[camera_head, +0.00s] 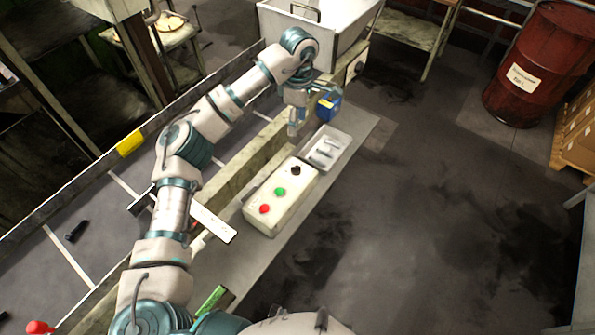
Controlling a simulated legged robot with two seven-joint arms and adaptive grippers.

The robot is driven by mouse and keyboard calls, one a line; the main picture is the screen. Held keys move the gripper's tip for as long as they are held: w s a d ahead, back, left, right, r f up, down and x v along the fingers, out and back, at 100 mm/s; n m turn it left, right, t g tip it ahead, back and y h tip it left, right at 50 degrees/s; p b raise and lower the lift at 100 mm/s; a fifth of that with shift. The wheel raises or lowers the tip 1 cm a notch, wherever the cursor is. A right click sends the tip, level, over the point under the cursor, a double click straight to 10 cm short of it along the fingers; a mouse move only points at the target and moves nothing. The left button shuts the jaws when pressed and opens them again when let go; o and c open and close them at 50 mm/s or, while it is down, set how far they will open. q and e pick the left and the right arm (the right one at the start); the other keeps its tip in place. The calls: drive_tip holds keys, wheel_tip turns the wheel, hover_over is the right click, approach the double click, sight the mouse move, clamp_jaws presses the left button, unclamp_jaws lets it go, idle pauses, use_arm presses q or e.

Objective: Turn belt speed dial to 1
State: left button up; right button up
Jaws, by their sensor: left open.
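A pale control box (264,212) lies on the grey side shelf beside the conveyor. On its top are a red button (265,209), a green button (280,191) and a small black knob (296,170) at the far end. A round dark dial (355,69) also sits on the machine's side panel farther back. I cannot read markings on either, so which is the belt speed dial is unclear. My left gripper (294,131) is open, pointing down, beyond the black knob and left of the tray. It appears apart from both dials. My right gripper is out of view.
A grey tray (343,140) with several metal bolts and a blue box (328,107) stand close to my left gripper. The conveyor (60,215) runs along the left with a dark bolt (75,231). A red barrel (540,65) stands at far right. The floor on the right is clear.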

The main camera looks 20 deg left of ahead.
use_arm(q)
drive_tip(key=f, duration=0.2)
approach(296, 166)
drive_tip(key=f, duration=0.9)
drive_tip(key=shift+s+a, duration=0.1)
drive_tip(key=shift+s, duration=0.15)
drive_tip(key=shift+f, duration=0.5)
drive_tip(key=shift+r, duration=0.1)
clamp_jaws()
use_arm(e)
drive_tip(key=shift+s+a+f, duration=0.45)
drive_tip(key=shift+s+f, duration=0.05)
